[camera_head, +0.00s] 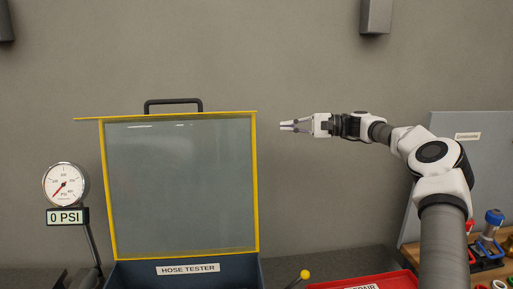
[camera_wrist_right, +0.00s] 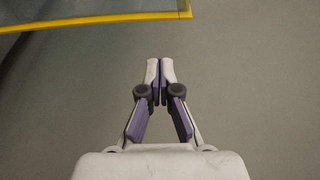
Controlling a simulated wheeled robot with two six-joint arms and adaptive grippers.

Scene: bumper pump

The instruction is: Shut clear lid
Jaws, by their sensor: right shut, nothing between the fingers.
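The clear lid (camera_head: 180,185) stands upright and open on the hose tester (camera_head: 187,269). It has a yellow frame and a black handle (camera_head: 173,104) at its top edge. My right gripper (camera_head: 283,126) is shut and empty, in the air just right of the lid's upper right corner, apart from it. In the right wrist view the shut fingertips (camera_wrist_right: 160,62) point toward the wall, and a yellow-edged corner of the lid (camera_wrist_right: 100,17) shows at the upper left. My left gripper is not in view.
A pressure gauge (camera_head: 65,184) with a 0 PSI display (camera_head: 66,217) stands left of the lid. A yellow-knobbed lever (camera_head: 304,275) and a red tray (camera_head: 372,282) are at the front. A grey board (camera_head: 468,150) and several fittings are at the right. The air before the wall is clear.

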